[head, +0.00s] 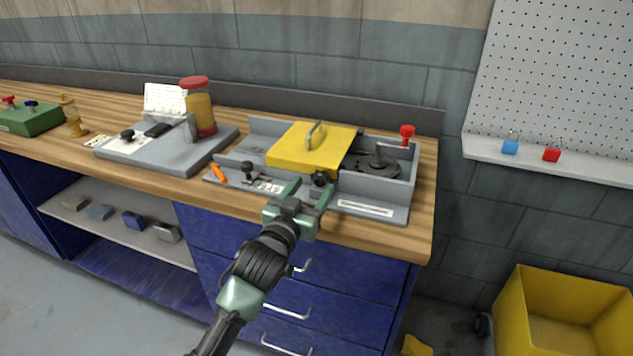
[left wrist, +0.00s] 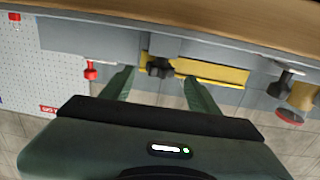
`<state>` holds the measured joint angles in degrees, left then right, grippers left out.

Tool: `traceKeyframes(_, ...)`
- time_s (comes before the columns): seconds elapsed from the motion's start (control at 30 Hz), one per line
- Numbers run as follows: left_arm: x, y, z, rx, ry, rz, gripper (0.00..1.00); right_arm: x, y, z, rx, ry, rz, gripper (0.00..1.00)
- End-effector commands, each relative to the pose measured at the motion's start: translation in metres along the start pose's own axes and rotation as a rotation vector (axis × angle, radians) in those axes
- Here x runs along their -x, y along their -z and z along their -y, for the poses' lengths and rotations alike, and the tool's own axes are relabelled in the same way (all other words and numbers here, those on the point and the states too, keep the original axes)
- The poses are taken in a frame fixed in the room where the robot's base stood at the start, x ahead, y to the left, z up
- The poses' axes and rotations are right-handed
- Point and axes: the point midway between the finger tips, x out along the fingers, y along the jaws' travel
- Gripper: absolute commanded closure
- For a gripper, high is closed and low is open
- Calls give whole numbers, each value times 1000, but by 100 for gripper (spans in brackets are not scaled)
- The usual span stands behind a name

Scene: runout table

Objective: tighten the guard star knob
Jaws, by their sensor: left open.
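The black star knob (head: 320,179) sits at the front of the grey machine (head: 430,150), just below the yellow guard (head: 300,150). In the left wrist view the knob (left wrist: 160,68) shows between and a little beyond my fingertips. My left gripper (head: 307,191) is open, with one finger on each side of the knob's line. I cannot tell whether a finger touches it. The yellow guard is down and has a grey handle on top; it also shows in the left wrist view (left wrist: 222,76). My right gripper is not in view.
Another black knob (head: 248,171) and an orange tool (head: 217,172) lie left of the guard. A red-topped crank (head: 407,133) stands at the right. A grey plate (head: 160,150) with a red-lidded jar (head: 198,110) is further left. A yellow bin (head: 515,300) stands on the floor.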

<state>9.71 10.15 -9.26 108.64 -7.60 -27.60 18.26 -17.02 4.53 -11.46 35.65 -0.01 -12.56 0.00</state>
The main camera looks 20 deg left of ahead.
Motion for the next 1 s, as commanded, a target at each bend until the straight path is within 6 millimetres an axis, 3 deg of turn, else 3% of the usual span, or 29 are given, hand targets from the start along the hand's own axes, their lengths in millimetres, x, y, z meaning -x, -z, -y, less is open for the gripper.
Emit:
traceKeyframes(0.2, -27, 0, 0, 0, -1, 0, 40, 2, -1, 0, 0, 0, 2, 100)
traceKeyframes(0.53, -32, 0, 0, -1, 0, 1, 40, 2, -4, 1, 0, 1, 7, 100)
traceKeyframes(0.57, -32, 0, 0, -1, 0, 1, 42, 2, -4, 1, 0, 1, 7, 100)
traceKeyframes(0.77, -32, -1, 0, -1, 0, 1, 98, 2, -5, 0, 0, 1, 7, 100)
traceKeyframes(1.0, -33, 2, 0, -9, -42, -1, 100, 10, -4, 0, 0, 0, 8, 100)
